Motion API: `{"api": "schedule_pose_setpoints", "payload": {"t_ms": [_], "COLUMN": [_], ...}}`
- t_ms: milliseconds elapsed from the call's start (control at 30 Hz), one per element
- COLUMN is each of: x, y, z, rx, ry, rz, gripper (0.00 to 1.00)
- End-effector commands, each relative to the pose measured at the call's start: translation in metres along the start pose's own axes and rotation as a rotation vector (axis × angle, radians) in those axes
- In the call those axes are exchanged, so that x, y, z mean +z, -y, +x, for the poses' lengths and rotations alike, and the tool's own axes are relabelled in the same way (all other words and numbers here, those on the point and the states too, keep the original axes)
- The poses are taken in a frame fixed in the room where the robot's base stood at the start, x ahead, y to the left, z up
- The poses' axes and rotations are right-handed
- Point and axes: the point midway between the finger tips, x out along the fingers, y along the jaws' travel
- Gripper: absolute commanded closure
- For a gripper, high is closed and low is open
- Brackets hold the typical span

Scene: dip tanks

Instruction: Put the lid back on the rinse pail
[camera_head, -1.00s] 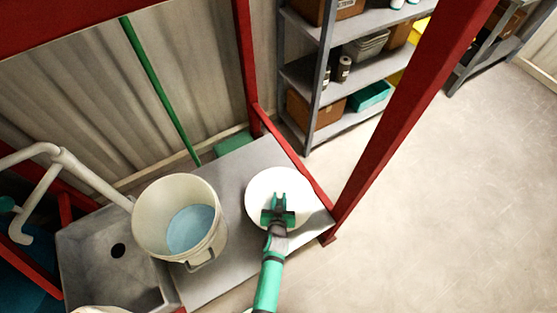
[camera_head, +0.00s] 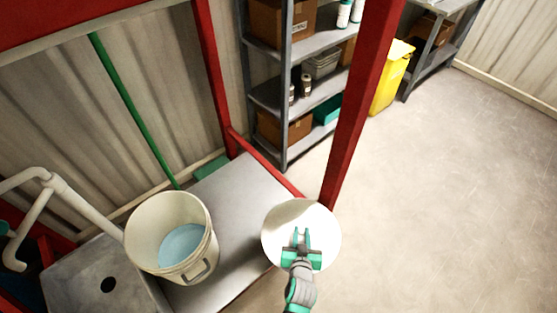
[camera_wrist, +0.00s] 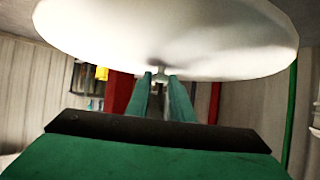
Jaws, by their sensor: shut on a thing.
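The rinse pail (camera_head: 150,238) is a white bucket, open at the top, with pale blue liquid inside. It stands on the grey bench beside the sink in the head view. My gripper (camera_head: 300,240) is to the right of the pail, shut on the round white lid (camera_head: 290,218). The lid is over the bench's right edge, apart from the pail. In the wrist view the lid (camera_wrist: 165,35) fills the top, and the green fingers of my gripper (camera_wrist: 160,78) meet at a small knob on it.
The grey bench (camera_head: 235,200) has free room between pail and lid. A red post (camera_head: 360,110) rises behind the lid. A sink (camera_head: 85,275) and white pipe (camera_head: 85,205) are at the left. A green pole (camera_head: 135,110) leans behind the pail. Shelves (camera_head: 300,90) stand at the back.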

Motion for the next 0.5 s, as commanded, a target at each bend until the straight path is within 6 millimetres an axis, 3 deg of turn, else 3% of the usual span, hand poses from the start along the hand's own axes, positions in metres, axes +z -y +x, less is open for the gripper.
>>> {"api": "schedule_pose_setpoints", "payload": {"t_ms": [100, 500], "x": [-0.035, -0.137], "y": [-0.052, -0.217], "z": [-0.028, -0.119], "rx": [0.064, 0.27], "ry": [-0.01, -0.013], "rz": [0.028, 0.13], "gripper": [1.0, 1.0]}}
